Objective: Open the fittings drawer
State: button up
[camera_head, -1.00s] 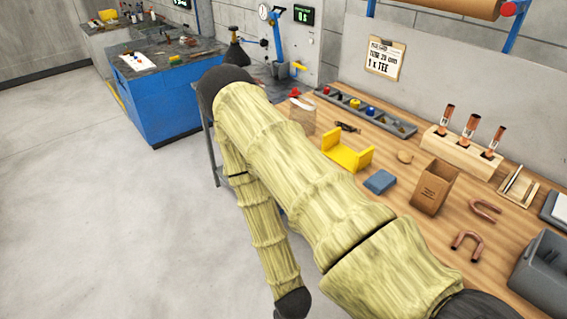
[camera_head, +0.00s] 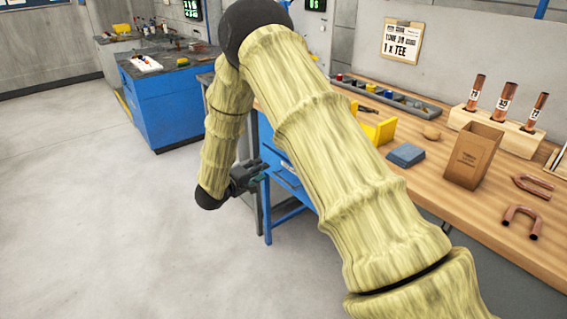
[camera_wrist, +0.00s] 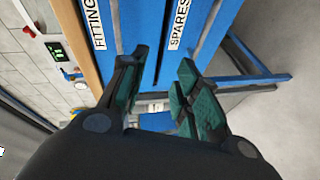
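The fittings drawer (camera_wrist: 132,28) is a blue front with a white "FITTING…" label, cut off at the top of the wrist view. It appears shut. Beside it is a blue front labelled "SPARES" (camera_wrist: 200,40), with a dark gap between the two. My gripper (camera_wrist: 160,88) is open, its dark green-padded fingers apart in front of these fronts. No handle is clearly seen between the fingers, and I cannot tell whether they touch the drawer. In the head view my gripper (camera_head: 262,172) is beside the blue drawer unit (camera_head: 285,178), which my arm partly hides.
The wooden workbench (camera_head: 460,215) holds a brown box (camera_head: 474,155), copper bends (camera_head: 522,220), a blue block (camera_head: 405,155) and a tube rack (camera_head: 505,133). A blue cabinet (camera_head: 165,105) stands behind. The floor at left is clear.

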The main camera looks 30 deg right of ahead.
notch_tip(320, 180, up, 6)
jog(key=w+d+m+g+h+b, duration=0.2)
jog(key=g+b, duration=0.3)
jog(key=d, duration=0.3)
jog(key=d+f+b, duration=0.1)
jog(key=d, duration=0.6)
jog(key=shift+w+d+f+b, duration=0.15)
jog(key=shift+w+f+b, duration=0.05)
jog(key=shift+f+b, duration=0.15)
jog(key=shift+n, duration=0.3)
grip_shut()
